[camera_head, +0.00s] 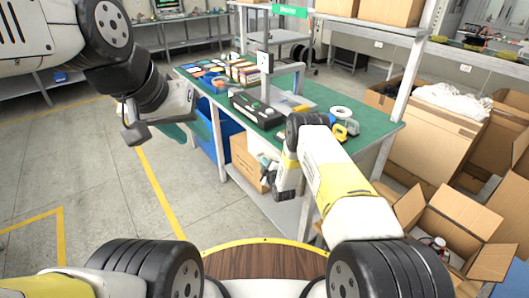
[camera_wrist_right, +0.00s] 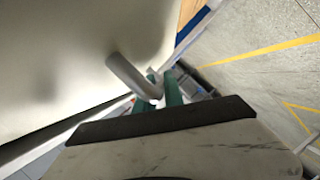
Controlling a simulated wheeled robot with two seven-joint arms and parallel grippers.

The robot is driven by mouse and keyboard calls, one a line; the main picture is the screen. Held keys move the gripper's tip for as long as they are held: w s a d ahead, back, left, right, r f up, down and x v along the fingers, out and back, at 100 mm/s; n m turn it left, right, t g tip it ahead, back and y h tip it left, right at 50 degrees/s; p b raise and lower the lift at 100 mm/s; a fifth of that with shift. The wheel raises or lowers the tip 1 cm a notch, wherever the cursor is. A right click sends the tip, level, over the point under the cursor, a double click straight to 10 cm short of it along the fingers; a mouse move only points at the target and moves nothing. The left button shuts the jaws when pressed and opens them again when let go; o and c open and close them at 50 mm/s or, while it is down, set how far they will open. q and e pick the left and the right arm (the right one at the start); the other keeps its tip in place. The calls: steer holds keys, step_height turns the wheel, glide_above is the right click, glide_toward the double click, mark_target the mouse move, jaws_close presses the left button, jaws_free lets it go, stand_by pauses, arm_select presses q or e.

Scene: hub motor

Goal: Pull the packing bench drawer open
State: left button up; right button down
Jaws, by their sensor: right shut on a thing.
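The packing bench (camera_head: 375,128) has a green top and a pale frame. In the right wrist view a pale panel (camera_wrist_right: 60,50), seemingly the drawer front, fills the left side. A curved grey handle (camera_wrist_right: 128,72) stands out from it. My right gripper (camera_wrist_right: 160,90) has its teal fingers shut on the handle's end. In the head view my right gripper (camera_head: 268,172) is at the bench's near side, and my arm hides most of the drawer there. I cannot tell how far the drawer is out. My left gripper (camera_head: 188,128) hangs left of the bench, empty, its teal fingers apart.
A blue bin (camera_head: 212,135) and a cardboard box (camera_head: 247,160) stand under the bench. Boxes, tape and a black device (camera_head: 256,110) lie on top. Open cartons (camera_head: 450,225) crowd the right. The floor on the left is clear.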

steer(key=s+a, duration=0.8)
steer(key=a, duration=0.3)
steer(key=s+a, duration=0.9)
steer(key=a, duration=0.3)
steer(key=shift+a, duration=0.2)
steer(key=shift+s, duration=0.1)
steer(key=c, duration=1.5)
jaws_free()
steer(key=shift+o, duration=0.2)
